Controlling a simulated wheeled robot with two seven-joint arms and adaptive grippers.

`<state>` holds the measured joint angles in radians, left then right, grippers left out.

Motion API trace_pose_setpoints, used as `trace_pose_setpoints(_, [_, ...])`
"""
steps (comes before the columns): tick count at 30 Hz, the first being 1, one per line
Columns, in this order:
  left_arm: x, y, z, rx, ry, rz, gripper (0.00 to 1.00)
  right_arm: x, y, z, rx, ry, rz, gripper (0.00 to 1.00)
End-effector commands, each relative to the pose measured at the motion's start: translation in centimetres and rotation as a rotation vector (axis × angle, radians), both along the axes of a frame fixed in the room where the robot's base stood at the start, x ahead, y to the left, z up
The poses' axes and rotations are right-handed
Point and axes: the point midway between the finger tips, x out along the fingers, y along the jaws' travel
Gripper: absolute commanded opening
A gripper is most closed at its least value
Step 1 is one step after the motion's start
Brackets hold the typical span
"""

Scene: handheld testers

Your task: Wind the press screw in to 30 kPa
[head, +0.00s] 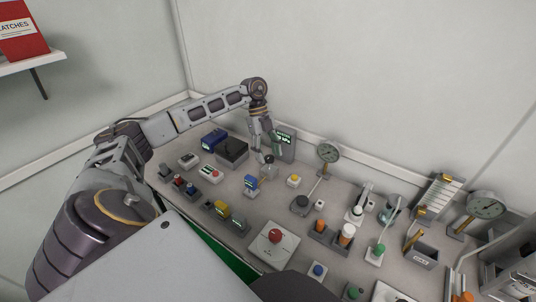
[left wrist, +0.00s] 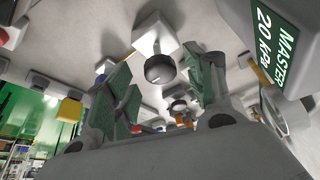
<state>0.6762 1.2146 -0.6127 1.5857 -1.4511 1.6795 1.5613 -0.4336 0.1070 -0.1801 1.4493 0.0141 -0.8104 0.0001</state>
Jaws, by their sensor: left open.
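My left gripper (head: 266,152) is open and points down over the back of the bench. In the left wrist view, its green-padded fingers (left wrist: 165,92) stand on either side of a dark round knob (left wrist: 160,69) with a white mark, apparently the press screw's knob. The knob sits on a white block, and the fingers look clear of it. In the head view the knob (head: 268,171) is partly hidden beneath the gripper. A green display (left wrist: 276,32) reads MASTER 20 kPa; it also shows behind the gripper in the head view (head: 285,137). My right gripper is not in view.
A round dial gauge (head: 328,152) stands right of the gripper, and a larger one (head: 486,205) farther right. A dark box (head: 232,151) and a small blue tester (head: 251,182) are to its left. Several testers and a red-button box (head: 275,241) crowd the bench.

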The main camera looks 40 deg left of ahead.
Motion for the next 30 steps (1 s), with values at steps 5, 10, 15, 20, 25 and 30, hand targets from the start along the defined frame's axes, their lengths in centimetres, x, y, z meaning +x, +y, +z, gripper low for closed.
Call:
trace_pose_setpoints(5, [-0.04, -0.24, -0.51, 0.000, -0.001, 0.000, 0.54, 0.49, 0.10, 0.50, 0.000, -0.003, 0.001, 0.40])
trace_pose_setpoints(10, [-0.04, -0.25, -0.52, 0.000, -0.001, 0.000, 0.54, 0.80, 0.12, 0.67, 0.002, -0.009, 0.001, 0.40])
trace_pose_setpoints(15, [-0.04, -0.23, -0.52, 0.000, -0.001, 0.000, 0.44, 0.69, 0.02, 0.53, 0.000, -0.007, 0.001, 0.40])
trace_pose_setpoints(20, [-0.04, -0.22, -0.51, 0.000, -0.001, 0.000, 0.23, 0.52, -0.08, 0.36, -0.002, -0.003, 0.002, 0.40])
trace_pose_setpoints(25, [-0.03, -0.22, -0.50, 0.000, -0.001, 0.000, 0.08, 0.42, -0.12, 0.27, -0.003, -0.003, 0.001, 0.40])
trace_pose_setpoints(30, [-0.03, -0.22, -0.48, 0.000, -0.001, -0.003, 0.08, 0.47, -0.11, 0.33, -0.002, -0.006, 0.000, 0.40])
